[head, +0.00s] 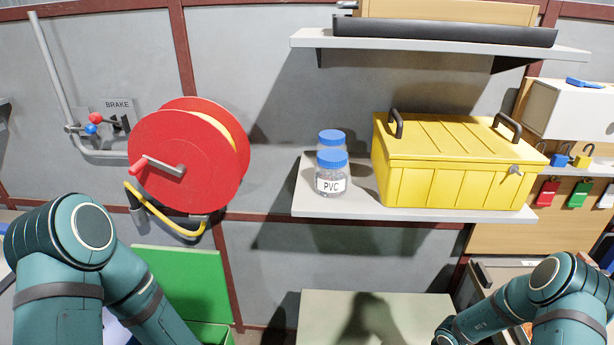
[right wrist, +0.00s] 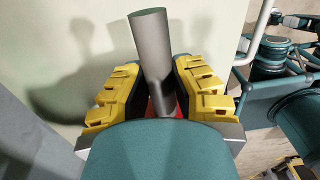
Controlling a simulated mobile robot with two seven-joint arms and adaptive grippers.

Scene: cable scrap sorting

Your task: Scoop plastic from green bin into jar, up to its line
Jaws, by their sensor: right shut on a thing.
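Two clear jars with blue lids stand on the middle shelf in the head view. The front jar (head: 331,175) is labelled PVC; the other jar (head: 331,139) is behind it and partly hidden. The green bin (head: 212,334) shows only as a rim at the bottom edge, below a green panel (head: 184,285); its contents are out of view. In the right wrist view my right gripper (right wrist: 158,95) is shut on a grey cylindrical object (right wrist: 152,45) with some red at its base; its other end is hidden. My left arm shows at lower left, but its gripper is out of view.
A yellow toolbox (head: 450,165) fills the right of the shelf (head: 400,212). A red cable reel (head: 185,155) with a crank sticks out from the left wall. Padlocks and tags (head: 575,193) hang at right. A pale surface (head: 375,318) lies below the shelf.

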